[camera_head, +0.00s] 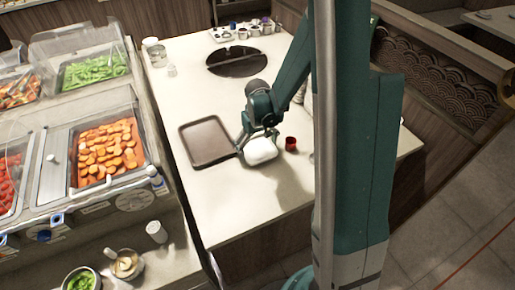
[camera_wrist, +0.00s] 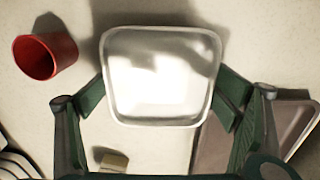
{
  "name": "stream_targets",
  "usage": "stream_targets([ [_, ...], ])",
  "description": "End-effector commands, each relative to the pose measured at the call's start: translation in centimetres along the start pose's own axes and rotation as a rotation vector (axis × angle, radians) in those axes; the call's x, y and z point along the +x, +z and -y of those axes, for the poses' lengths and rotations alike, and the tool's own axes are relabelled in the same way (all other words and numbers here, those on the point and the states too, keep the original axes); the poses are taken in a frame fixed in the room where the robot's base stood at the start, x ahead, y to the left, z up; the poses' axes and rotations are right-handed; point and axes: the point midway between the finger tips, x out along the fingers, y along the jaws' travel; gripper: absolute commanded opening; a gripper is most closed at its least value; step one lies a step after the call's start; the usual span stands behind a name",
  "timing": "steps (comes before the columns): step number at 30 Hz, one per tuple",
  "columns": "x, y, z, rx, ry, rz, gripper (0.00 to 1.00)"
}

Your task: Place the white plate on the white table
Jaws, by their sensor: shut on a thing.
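The white plate (camera_head: 261,151) is a rounded square with a raised rim. In the wrist view the plate (camera_wrist: 160,75) lies between the two green fingers of my gripper (camera_wrist: 162,97), which press on its left and right sides. In the head view my gripper (camera_head: 258,137) is over the white table (camera_head: 255,192), with the plate low over the tabletop near the tray. I cannot tell whether the plate touches the table. Part of the plate's far edge is hidden behind the gripper in the head view.
A dark brown tray (camera_head: 205,143) lies just left of the plate. A red cup (camera_head: 291,143) stands close on its right. A small tan block (camera_wrist: 112,160) shows in the wrist view. The front of the table is clear. Food bins (camera_head: 105,150) stand at the left.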

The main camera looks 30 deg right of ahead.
Motion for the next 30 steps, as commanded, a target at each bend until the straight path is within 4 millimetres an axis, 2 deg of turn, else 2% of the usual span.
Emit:
stream_targets([
  [3,0.4,0.0,0.0,0.000,0.000,0.000,0.72],
  [4,0.3,0.0,0.0,0.000,0.000,0.000,0.91],
  [6,0.2,0.0,0.0,0.000,0.000,0.000,1.00],
  [20,-0.1,0.0,0.0,0.000,0.000,0.000,1.00],
  [26,-1.2,0.0,0.0,0.000,0.000,0.000,1.00],
  [30,-2.6,0.0,0.0,0.000,0.000,0.000,1.00],
])
